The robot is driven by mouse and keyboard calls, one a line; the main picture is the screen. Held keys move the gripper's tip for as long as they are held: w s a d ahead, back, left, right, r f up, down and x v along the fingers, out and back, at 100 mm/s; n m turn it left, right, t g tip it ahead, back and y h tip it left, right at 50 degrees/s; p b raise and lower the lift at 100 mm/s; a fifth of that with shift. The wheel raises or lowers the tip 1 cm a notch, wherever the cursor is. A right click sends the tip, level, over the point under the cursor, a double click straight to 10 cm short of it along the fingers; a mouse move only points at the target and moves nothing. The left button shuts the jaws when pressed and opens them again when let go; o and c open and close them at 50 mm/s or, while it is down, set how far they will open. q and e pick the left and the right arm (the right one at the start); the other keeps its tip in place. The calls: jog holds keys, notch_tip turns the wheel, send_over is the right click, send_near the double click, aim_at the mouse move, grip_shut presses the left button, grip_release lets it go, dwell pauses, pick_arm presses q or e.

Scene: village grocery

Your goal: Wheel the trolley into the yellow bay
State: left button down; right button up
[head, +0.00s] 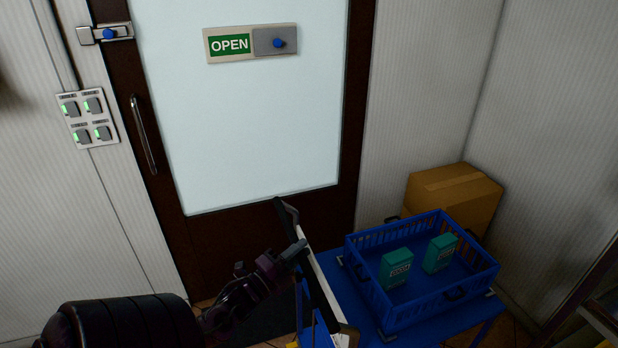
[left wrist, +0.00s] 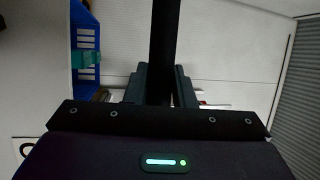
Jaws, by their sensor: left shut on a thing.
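The trolley (head: 345,293) is blue and stands at the lower middle right in the head view. My left gripper (head: 297,250) is shut on this handle, coming from the left. In the left wrist view the black handle bar (left wrist: 164,45) passes between the fingers of the left gripper (left wrist: 155,90). A blue crate (head: 420,314) sits on the trolley with two teal boxes (head: 397,268) (head: 440,253) inside. No yellow bay is clearly visible; only small yellow bits show at the bottom edge. My right gripper is out of view.
A dark-framed door (head: 262,120) with an OPEN sign (head: 230,45) stands behind the trolley. A cardboard box (head: 455,197) sits in the corner behind the crate. A switch panel (head: 88,119) is on the left wall. A dark mat (head: 262,322) lies before the door.

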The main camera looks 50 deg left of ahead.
pick_arm(q)
jog(key=shift+s+a+f, duration=0.1)
jog(key=shift+s+f, duration=0.05)
jog(key=shift+s, duration=0.2)
jog(key=c, duration=1.2)
grip_release()
jog(key=shift+c, duration=0.2)
jog(key=s+f+b, duration=0.1)
jog(key=s+b, duration=0.1)
jog(key=s, duration=0.5)
jog(key=shift+s+f, duration=0.15)
jog(key=shift+s, duration=0.15)
